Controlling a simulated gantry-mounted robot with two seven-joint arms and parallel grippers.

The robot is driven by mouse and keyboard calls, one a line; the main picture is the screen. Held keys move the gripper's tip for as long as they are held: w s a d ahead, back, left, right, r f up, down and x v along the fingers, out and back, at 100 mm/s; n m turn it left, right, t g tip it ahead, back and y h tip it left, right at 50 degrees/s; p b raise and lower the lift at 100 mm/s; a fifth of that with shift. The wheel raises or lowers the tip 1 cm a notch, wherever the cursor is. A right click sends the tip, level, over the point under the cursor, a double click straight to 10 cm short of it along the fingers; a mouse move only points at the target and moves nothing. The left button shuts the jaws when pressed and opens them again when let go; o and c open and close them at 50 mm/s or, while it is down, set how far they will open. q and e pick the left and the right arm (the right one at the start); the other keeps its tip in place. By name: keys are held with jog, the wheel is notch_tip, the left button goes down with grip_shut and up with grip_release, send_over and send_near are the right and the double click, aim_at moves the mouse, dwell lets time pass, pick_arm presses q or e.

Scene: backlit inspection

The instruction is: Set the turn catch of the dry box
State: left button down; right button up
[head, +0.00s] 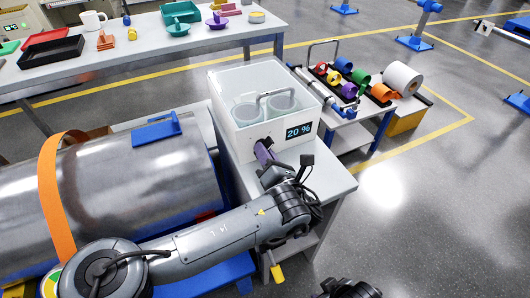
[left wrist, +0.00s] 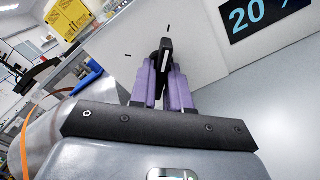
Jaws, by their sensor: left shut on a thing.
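The dry box (head: 296,146) is a pale box with a clear lid and handle, standing on a grey table. Its front wall also fills much of the left wrist view (left wrist: 212,58). The turn catch (left wrist: 166,50) is a black lever with a white line, on that wall. Two short black ticks mark the wall; the white line points roughly at the upper one. My left gripper (head: 264,152) has purple fingers, shut on the catch, also seen in the left wrist view (left wrist: 164,84). In the head view the fingers hide the catch. A dark part of my right arm (head: 348,289) shows at the bottom edge.
A display reading 20 % (head: 299,131) sits on the box front, right of the catch. Round containers are inside the box. A large metal cylinder with an orange strap (head: 52,190) lies left. A cart with coloured rolls (head: 361,77) stands behind right. Floor at right is clear.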

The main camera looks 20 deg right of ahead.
pick_arm(q)
jog(key=n+b, duration=0.1)
jog(key=n, duration=0.3)
jog(key=shift+d+f+n+b, duration=0.1)
jog(key=shift+f+n+b, duration=0.1)
jog(key=shift+n+b, duration=0.15)
jog(key=n+b, duration=0.2)
jog(key=n, duration=0.2)
jog(key=shift+d+n, duration=0.1)
jog(key=shift+n, duration=0.15)
jog(key=n+b, duration=0.3)
jog(key=n, duration=0.2)
jog(key=shift+d, duration=0.1)
jog(key=shift+n+b, duration=0.4)
jog(key=shift+n, duration=1.1)
jog(key=shift+r, duration=0.1)
jog(key=shift+d+n, duration=0.1)
jog(key=shift+n, duration=0.2)
